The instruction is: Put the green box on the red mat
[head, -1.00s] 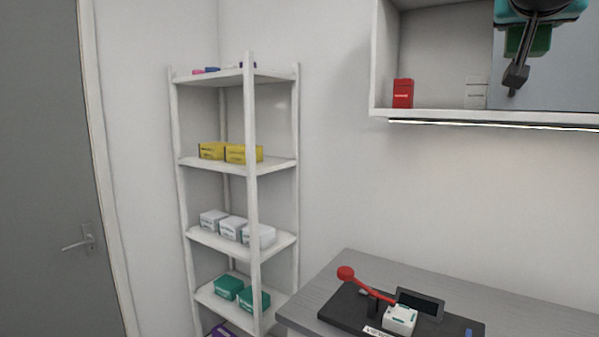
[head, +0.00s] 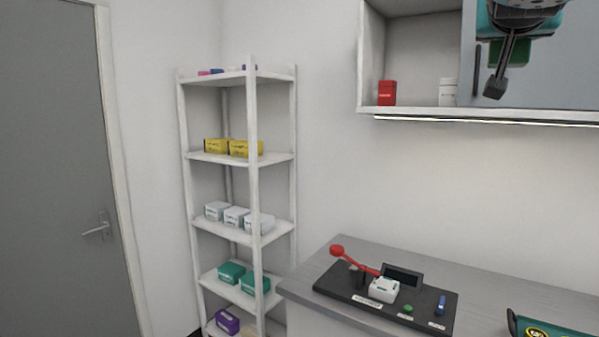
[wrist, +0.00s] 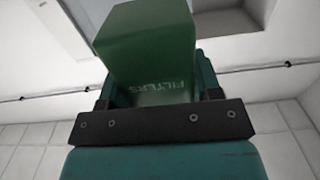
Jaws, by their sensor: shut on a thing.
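The green box (wrist: 150,45), with the word FILTERS on it, is held between the fingers of my gripper (wrist: 158,88) in the wrist view. In the head view the box (head: 517,52) shows partly at the top right, behind dark parts of my arm. My gripper is shut on it, high up in front of the wall cabinet. I see no red mat in either view.
A wall cabinet (head: 410,50) holds a red box (head: 387,93) and a white box (head: 447,92). Below, a grey bench (head: 480,270) carries a black device (head: 370,300) with a red lever. A shelf rack (head: 240,160) with boxes stands left, beside a grey door (head: 50,180).

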